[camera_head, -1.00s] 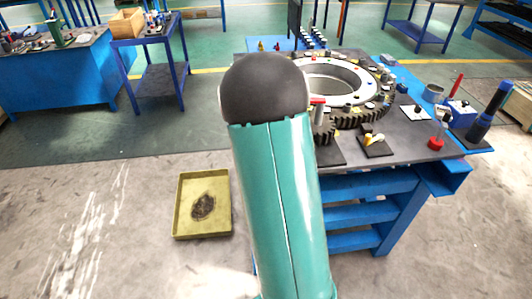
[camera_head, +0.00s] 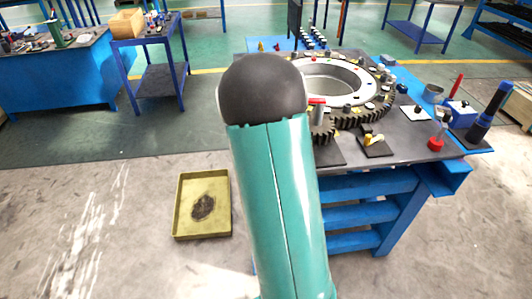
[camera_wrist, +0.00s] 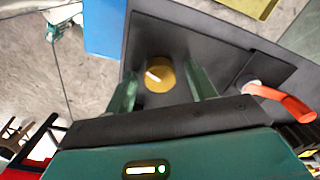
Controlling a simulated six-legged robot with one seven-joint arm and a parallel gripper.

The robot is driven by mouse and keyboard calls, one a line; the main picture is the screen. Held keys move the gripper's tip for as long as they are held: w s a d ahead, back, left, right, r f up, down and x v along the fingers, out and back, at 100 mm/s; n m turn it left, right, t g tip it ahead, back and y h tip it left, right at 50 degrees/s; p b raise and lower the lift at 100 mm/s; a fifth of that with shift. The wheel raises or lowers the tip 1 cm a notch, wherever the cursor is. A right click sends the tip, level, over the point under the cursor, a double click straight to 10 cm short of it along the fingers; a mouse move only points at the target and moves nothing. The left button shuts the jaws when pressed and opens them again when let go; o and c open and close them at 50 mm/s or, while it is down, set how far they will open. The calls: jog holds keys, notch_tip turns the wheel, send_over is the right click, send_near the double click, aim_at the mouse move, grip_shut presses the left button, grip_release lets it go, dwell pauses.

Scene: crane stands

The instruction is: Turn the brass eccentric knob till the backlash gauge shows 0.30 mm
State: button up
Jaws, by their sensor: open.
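In the wrist view the brass knob (camera_wrist: 160,74) is a round gold disc with a pale mark on its face. It sits on a dark plate (camera_wrist: 185,35). My gripper (camera_wrist: 158,85) is open, with one green finger on the left of the knob and one on the right. Gaps show between the fingers and the knob, and I cannot tell how deep the fingertips reach. In the head view my arm hides the knob and my gripper. A small instrument with a yellow part (camera_head: 374,140) stands on the bench; I cannot read any gauge value.
A red-handled lever (camera_wrist: 285,102) lies right of my gripper in the wrist view. In the head view a large toothed ring (camera_head: 345,82) lies on the bench (camera_head: 420,155). A yellow tray (camera_head: 202,205) lies on the floor. Open floor shows at left.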

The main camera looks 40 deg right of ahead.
notch_tip(320, 180, up, 14)
dwell(0.6)
jog(key=shift+f, duration=0.1)
jog(key=s+a+r+n+t, duration=0.2)
jog(key=a+r+n, duration=0.25)
jog(key=a, duration=0.55)
jog(key=s+a+n+t, duration=0.1)
jog(key=s+a+n, duration=0.6)
jog(key=a, duration=0.3)
jog(key=s+a+n+t, duration=0.2)
jog(key=s+a+n, duration=0.5)
jog(key=a, duration=0.4)
jog(key=shift+s+f+t, duration=0.2)
jog(key=shift+s+t, duration=0.1)
jog(key=shift+s, duration=0.15)
jog(key=shift+n, duration=0.25)
